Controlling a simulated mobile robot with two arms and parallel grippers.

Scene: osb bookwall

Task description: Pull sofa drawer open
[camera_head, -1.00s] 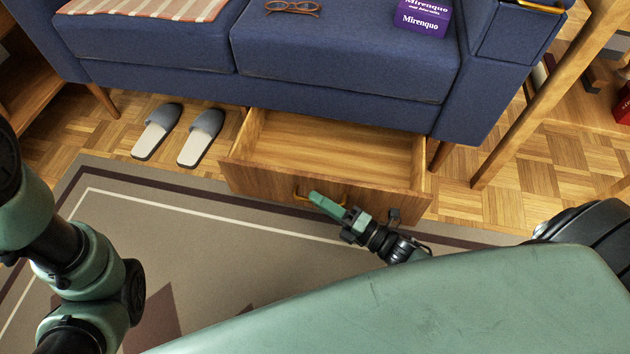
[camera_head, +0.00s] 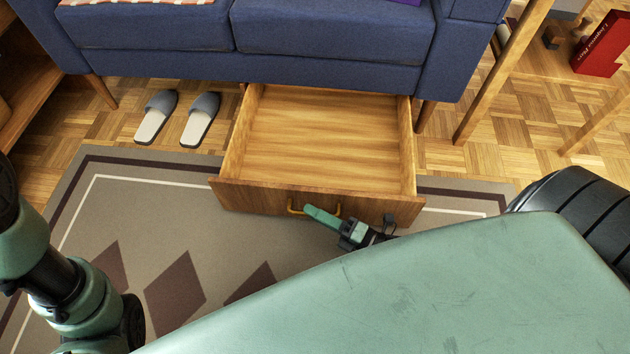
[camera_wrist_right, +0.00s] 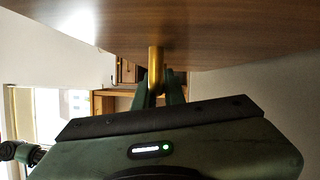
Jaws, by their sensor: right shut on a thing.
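The wooden sofa drawer (camera_head: 235,196) extends far out from under the blue sofa (camera_head: 330,50), and its inside looks empty. Its front carries a brass handle (camera_head: 294,209). My right gripper (camera_head: 312,211) is shut on the handle, coming from the front right. In the right wrist view the green fingers (camera_wrist_right: 160,92) close around the brass handle (camera_wrist_right: 155,68), just below the drawer front (camera_wrist_right: 220,30). My left gripper is out of view; only part of my left arm shows at the left edge.
Grey slippers (camera_head: 198,120) lie on the parquet left of the drawer. A patterned rug (camera_head: 130,210) covers the floor in front, and the drawer front stands over it. Wooden legs (camera_head: 500,70) and a red box (camera_head: 602,45) are at the right.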

